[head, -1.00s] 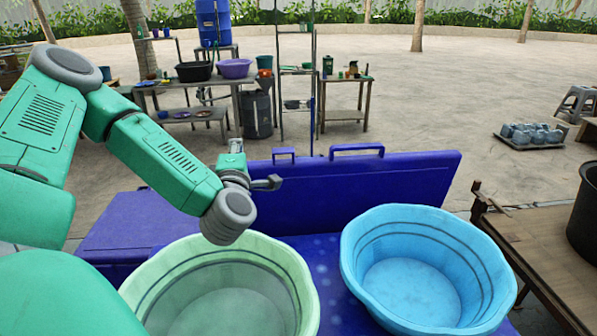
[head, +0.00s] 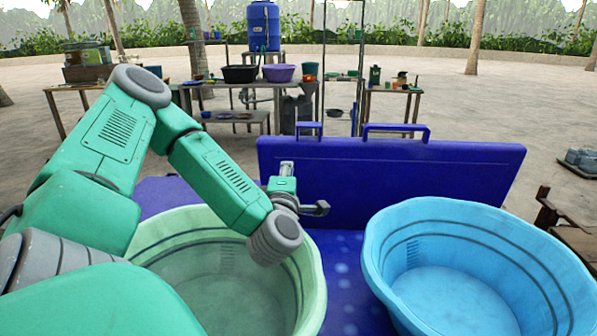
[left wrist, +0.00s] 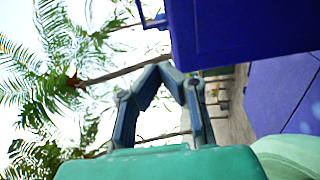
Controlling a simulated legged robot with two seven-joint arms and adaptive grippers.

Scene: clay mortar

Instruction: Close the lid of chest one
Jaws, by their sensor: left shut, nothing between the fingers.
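A blue chest lid (head: 400,180) stands raised, with two handles on its top edge, in the head view. Tubs hide much of the blue surface in front of it (head: 342,270). No label shows which chest is chest one. My left gripper (head: 287,168) is in front of the lid's left part, its tip overlapping the lid in the picture; I cannot tell if they touch. In the left wrist view the fingers (left wrist: 166,70) are together and empty, close below the blue lid (left wrist: 240,30). My right gripper is not in view.
A pale green tub (head: 312,275) lies under my left forearm. A light blue tub (head: 450,290) stands to the right. Another blue-purple surface (head: 155,195) shows behind the green tub. Tables with basins (head: 240,75) stand farther back; open ground lies between.

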